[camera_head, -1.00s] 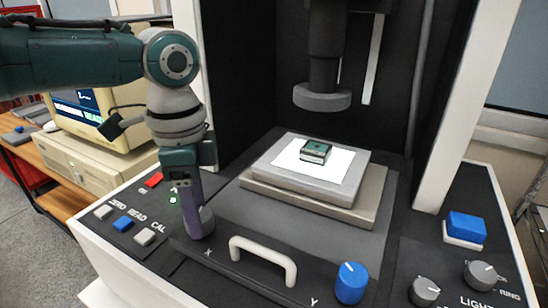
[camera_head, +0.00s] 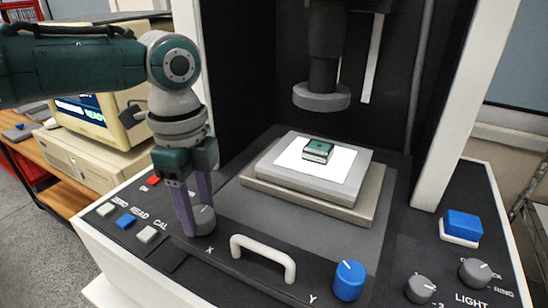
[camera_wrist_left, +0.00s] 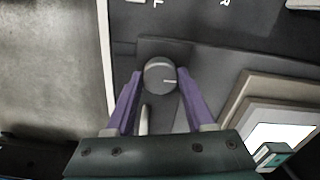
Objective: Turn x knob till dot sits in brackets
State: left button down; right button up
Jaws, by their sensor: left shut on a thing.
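The grey x knob (camera_head: 205,219) stands on the dark front panel, beside the printed letter X. In the left wrist view the round knob (camera_wrist_left: 158,76) shows a white pointer line towards the right. My left gripper (camera_head: 197,220) points down at the knob. Its purple fingers lie on opposite sides of it, shut on it, as the left wrist view shows (camera_wrist_left: 160,78). The monitor screen (camera_head: 82,108) at the left is partly hidden by my arm; READY can be read, but no dot or brackets can be made out. My right gripper is out of view.
A white handle (camera_head: 263,256) and the blue Y knob (camera_head: 349,280) are right of the x knob. Several push buttons (camera_head: 126,221) lie to its left. A small green-topped part (camera_head: 318,150) sits on the lit stage under the probe column (camera_head: 321,94).

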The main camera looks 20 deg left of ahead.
aim_at(199, 214)
pick_arm(q)
jog(key=shift+d, duration=0.1)
jog(key=shift+c, duration=1.3)
grip_release()
jog(key=shift+r, duration=0.1)
notch_tip(199, 214, up, 10)
